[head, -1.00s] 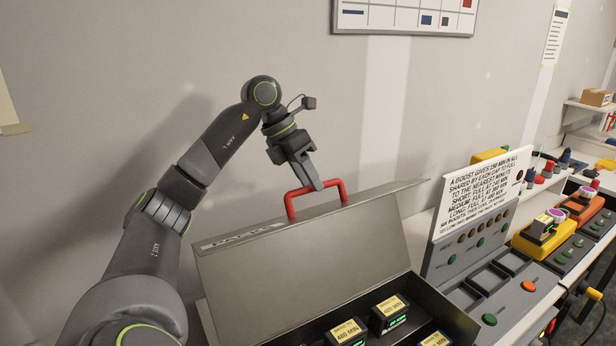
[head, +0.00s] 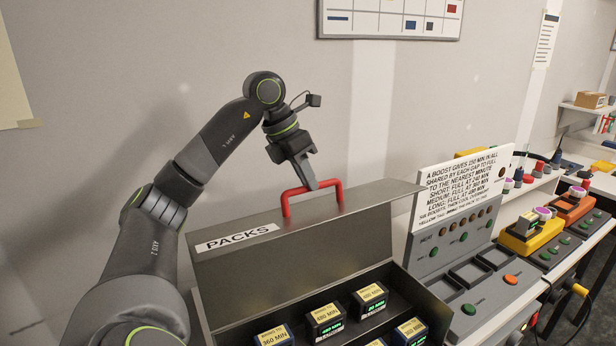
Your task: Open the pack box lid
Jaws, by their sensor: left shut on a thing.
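The pack box lid (head: 290,254) is grey metal with a white "PACKS" label (head: 237,238) and stands raised at the back of the pack box (head: 432,312). A red handle (head: 286,204) rises from the lid's upper edge. My left gripper (head: 312,186) is shut on the red handle's top bar. Inside the open box, several dark packs with yellow labels show, such as one marked 480 MIN (head: 325,320). The front of the box is cut off by the picture's lower edge. My right gripper is not in view.
Right of the box stands a grey panel (head: 425,265) with empty slots and buttons, behind it a white text sign (head: 462,188). Farther right are a yellow unit (head: 535,240) and an orange unit (head: 575,208). The wall is close behind the lid.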

